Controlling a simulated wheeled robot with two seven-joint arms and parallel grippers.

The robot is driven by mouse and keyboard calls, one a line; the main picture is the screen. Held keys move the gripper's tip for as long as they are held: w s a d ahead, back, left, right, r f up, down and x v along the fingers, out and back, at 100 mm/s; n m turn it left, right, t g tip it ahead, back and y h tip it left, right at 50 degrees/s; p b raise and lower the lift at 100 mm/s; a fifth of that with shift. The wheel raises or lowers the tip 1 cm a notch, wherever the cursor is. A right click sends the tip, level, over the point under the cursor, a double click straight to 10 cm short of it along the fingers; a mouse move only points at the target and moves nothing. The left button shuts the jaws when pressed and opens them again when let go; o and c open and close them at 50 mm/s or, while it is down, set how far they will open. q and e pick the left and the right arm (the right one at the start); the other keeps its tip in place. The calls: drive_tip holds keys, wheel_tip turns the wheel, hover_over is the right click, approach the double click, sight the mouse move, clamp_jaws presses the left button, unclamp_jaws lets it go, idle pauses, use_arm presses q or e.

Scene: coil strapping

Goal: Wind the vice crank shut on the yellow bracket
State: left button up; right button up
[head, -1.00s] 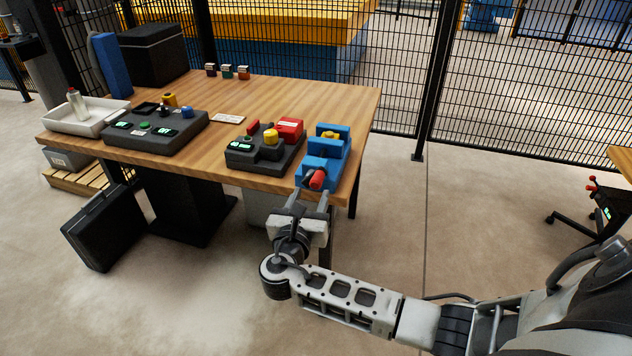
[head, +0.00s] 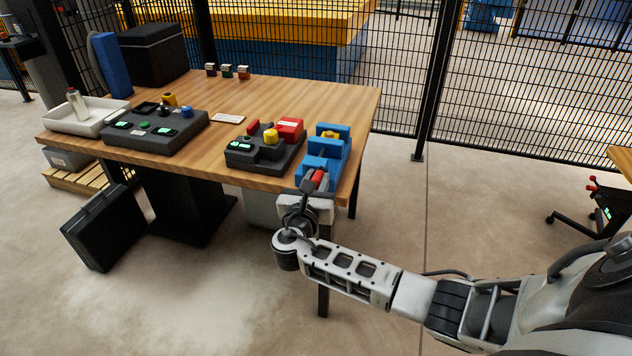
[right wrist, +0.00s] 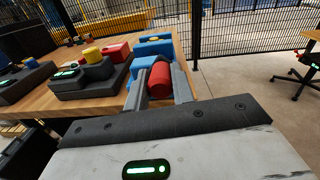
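The blue vice (head: 327,150) stands at the table's front right corner; it also shows in the right wrist view (right wrist: 142,68). The yellow bracket (head: 329,135) sits between its blue blocks, and I cannot tell how tightly. The red crank handle (head: 319,176) is on the vice's near side. My right gripper (head: 318,184) is at the handle. In the right wrist view the red handle (right wrist: 159,78) lies between its two fingers, which appear to press on both sides. The fingers partly hide the crank arm. My left gripper is out of view.
Left of the vice is a dark fixture (head: 262,152) with red and yellow parts. A dark control box (head: 155,132) and a white tray (head: 85,117) stand farther left. The wooden table (head: 310,98) is clear behind the vice. A mesh fence (head: 520,90) stands behind.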

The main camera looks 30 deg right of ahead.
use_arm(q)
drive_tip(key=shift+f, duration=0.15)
use_arm(e)
drive_tip(key=shift+s+f, duration=0.1)
drive_tip(key=shift+f, duration=0.05)
